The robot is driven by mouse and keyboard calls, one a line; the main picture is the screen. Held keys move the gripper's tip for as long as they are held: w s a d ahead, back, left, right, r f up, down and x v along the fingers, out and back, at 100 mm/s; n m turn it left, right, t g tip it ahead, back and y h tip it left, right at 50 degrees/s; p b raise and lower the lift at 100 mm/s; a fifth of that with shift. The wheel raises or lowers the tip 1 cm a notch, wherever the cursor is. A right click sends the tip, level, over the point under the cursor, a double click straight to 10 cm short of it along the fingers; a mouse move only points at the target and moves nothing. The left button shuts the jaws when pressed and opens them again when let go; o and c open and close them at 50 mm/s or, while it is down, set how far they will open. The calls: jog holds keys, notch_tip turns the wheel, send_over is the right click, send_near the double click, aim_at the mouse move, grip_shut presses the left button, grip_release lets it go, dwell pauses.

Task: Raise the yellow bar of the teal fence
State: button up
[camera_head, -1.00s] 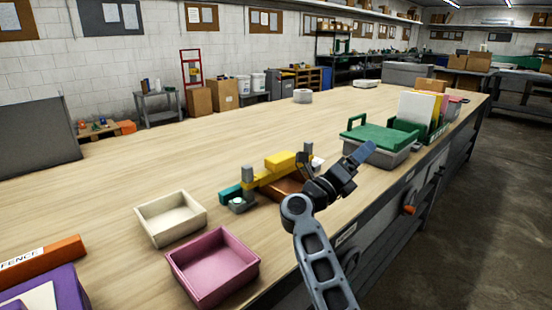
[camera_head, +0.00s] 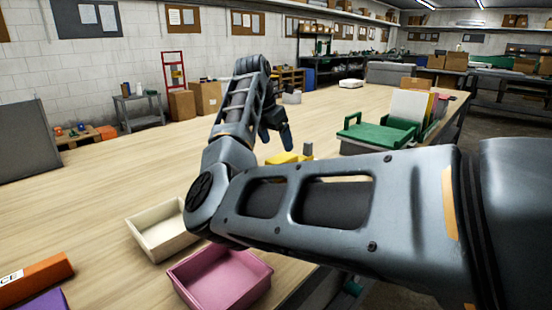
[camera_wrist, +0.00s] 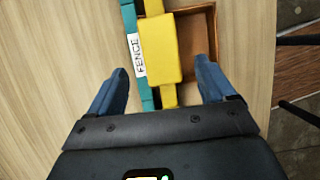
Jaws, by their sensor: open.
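The yellow bar (camera_wrist: 158,48), with a wider block in its middle, runs lengthwise in the wrist view. The teal fence (camera_wrist: 131,22) lies along its left side and carries a white FENCE label (camera_wrist: 139,55). My gripper (camera_wrist: 162,68) is open, with one blue finger on each side of the bar and a visible gap to it on both sides. In the head view my gripper (camera_head: 278,138) hangs just above and behind the bar (camera_head: 287,158); my arm hides most of the fence there.
A brown open box (camera_wrist: 197,40) lies under and right of the bar. A cream tray (camera_head: 150,226) and a pink tray (camera_head: 215,285) stand left of my arm. A green-handled box (camera_head: 365,138) stands farther right. The table's edge and floor show right in the wrist view.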

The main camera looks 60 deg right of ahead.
aim_at(282, 158)
jog(key=x, duration=0.7)
jog(key=shift+d+f, duration=0.1)
jog(key=shift+f, duration=0.15)
jog(key=c, duration=1.4)
notch_tip(282, 158, up, 4)
jog(key=p, duration=0.2)
jog(key=shift+r+p, duration=0.1)
jog(key=shift+p, duration=0.2)
jog(key=o, duration=1.2)
jog(key=shift+o, duration=1)
